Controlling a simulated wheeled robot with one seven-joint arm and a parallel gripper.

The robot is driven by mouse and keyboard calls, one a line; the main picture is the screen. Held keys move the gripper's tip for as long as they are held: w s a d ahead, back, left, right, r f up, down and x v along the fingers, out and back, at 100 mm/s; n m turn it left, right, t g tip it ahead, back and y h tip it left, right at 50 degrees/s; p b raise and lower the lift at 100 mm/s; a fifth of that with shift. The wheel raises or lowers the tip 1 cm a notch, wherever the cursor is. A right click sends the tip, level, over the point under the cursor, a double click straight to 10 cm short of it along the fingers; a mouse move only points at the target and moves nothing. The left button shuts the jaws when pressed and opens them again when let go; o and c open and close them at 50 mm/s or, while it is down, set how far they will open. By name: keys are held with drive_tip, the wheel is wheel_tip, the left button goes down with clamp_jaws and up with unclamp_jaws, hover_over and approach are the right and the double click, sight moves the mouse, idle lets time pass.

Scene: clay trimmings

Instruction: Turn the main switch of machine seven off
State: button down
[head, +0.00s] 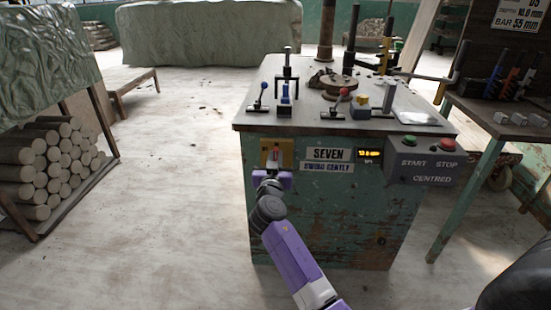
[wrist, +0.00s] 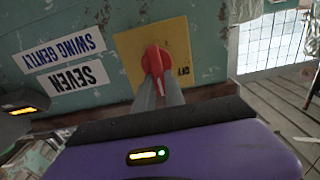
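Machine seven is the green cabinet (head: 330,215) with the "SEVEN" label (head: 328,154). Its main switch is a red rotary handle (wrist: 155,62) with a white pointer mark, on a yellow plate (wrist: 195,50) at the cabinet's upper left. In the head view the handle stands about upright on the yellow plate (head: 289,147). My gripper (wrist: 161,88) is in front of the plate, one grey finger on each side of the handle, and looks shut on it. It also shows in the head view (head: 273,169). Lettering on the plate is partly hidden by a finger.
Right of the switch are a lit orange display (head: 369,156) and a grey box (head: 430,160) with green and red buttons marked START and STOP. Levers and tools stand on the machine top. A side table (head: 500,125) is at right.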

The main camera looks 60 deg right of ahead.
drive_tip(key=shift+n, duration=0.4)
drive_tip(key=shift+w+a+f+n+p, duration=0.15)
drive_tip(key=shift+w+f+n+p, duration=0.15)
drive_tip(key=shift+n, duration=2.55)
drive_tip(key=shift+w+a+f+n+p, duration=0.25)
drive_tip(key=shift+w+f+n, duration=0.15)
drive_tip(key=shift+n, duration=2.5)
drive_tip(key=shift+w+a+f+n+p, duration=0.1)
drive_tip(key=shift+w+f+n+p, duration=0.25)
drive_tip(key=shift+n, duration=2.5)
drive_tip(key=shift+f, duration=0.1)
drive_tip(key=c, duration=1.4)
unclamp_jaws()
drive_tip(key=shift+s, duration=0.1)
